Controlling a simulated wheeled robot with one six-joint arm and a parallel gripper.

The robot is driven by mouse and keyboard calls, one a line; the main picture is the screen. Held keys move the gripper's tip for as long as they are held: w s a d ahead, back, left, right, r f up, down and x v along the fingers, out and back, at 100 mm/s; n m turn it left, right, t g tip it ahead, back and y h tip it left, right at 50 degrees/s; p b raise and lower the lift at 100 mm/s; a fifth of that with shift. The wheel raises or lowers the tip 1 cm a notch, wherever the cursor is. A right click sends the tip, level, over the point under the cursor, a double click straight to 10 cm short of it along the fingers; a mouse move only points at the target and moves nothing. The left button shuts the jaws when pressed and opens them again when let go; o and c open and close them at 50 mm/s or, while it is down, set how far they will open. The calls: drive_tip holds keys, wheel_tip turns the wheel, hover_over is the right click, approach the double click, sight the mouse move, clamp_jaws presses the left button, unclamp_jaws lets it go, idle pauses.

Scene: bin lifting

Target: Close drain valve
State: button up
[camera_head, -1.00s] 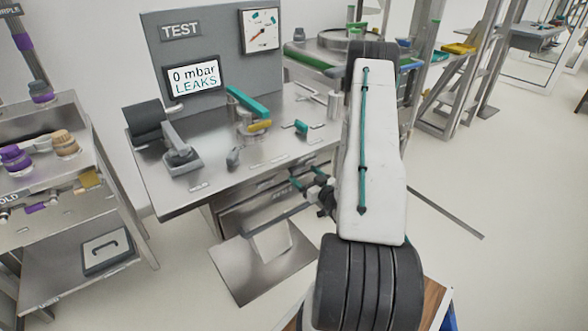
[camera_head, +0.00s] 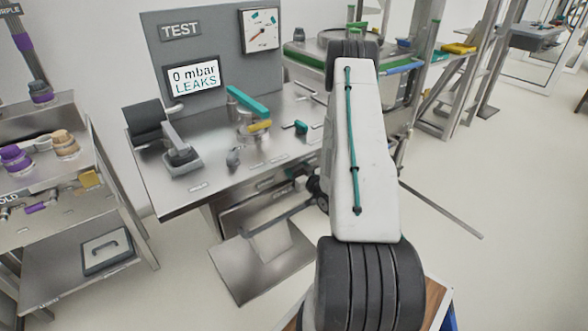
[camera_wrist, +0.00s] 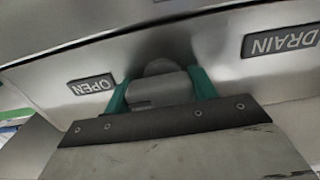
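The drain valve's grey rounded handle (camera_wrist: 152,90) shows in the wrist view on a metal panel (camera_wrist: 225,70). An upside-down DRAIN label (camera_wrist: 281,39) is to its right and an upside-down OPEN label (camera_wrist: 92,85) is to its left. My gripper (camera_wrist: 160,82) has one green finger on each side of the handle. Both fingers appear to touch it, so the gripper looks shut on it. The handle's far end and the valve body are hidden. In the head view my arm hides the valve, and my gripper cannot be made out clearly.
The metal test bench (camera_head: 190,205) has a TEST panel (camera_head: 215,45), a screen reading 0 mbar LEAKS (camera_head: 193,77) and a dial gauge (camera_head: 260,30). A teal-handled fitting (camera_head: 248,102) is on top. A shelf rack (camera_head: 60,235) stands left. Open floor (camera_head: 500,250) is at right.

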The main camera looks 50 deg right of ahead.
drive_tip(key=shift+a, duration=0.1)
drive_tip(key=shift+n, duration=0.4)
drive_tip(key=n, duration=0.2)
drive_tip(key=shift+w+n, duration=0.1)
drive_tip(key=shift+n, duration=0.2)
drive_tip(key=n, duration=0.4)
drive_tip(key=shift+a+n, duration=0.1)
drive_tip(key=shift+n, duration=0.2)
drive_tip(key=n, duration=0.5)
drive_tip(key=shift+a, duration=0.1)
drive_tip(key=n, duration=0.4)
drive_tip(key=shift+n, duration=0.3)
drive_tip(key=shift+r+n, duration=0.1)
drive_tip(key=shift+n, duration=0.2)
